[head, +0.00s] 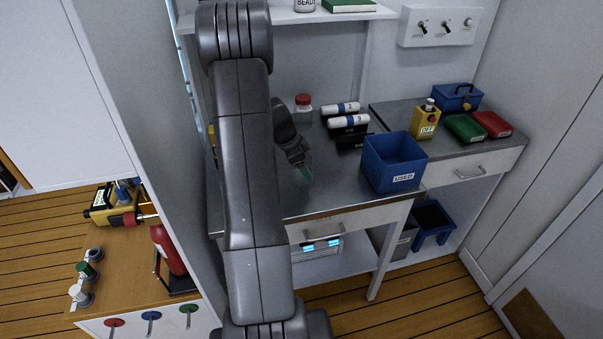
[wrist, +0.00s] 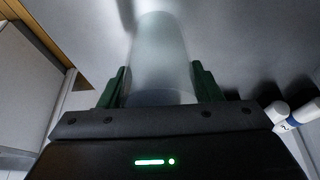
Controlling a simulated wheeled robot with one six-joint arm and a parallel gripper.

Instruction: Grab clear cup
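A clear, frosted-looking cup (wrist: 160,58) fills the middle of the wrist view, directly in front of my gripper (wrist: 160,84). One dark green finger is on each side of the cup's near end. The fingers lie close along its sides, but whether they press on it is not clear. In the head view my gripper (head: 304,172) points down low over the grey worktop (head: 330,195), left of the blue bin. My arm covers part of that area, and the cup cannot be made out clearly there.
A blue bin (head: 393,162) labelled "USED" stands right of my gripper. Behind are two white bottles (head: 348,121) on black holders and a red-capped jar (head: 303,107). The worktop between gripper and bin is clear.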

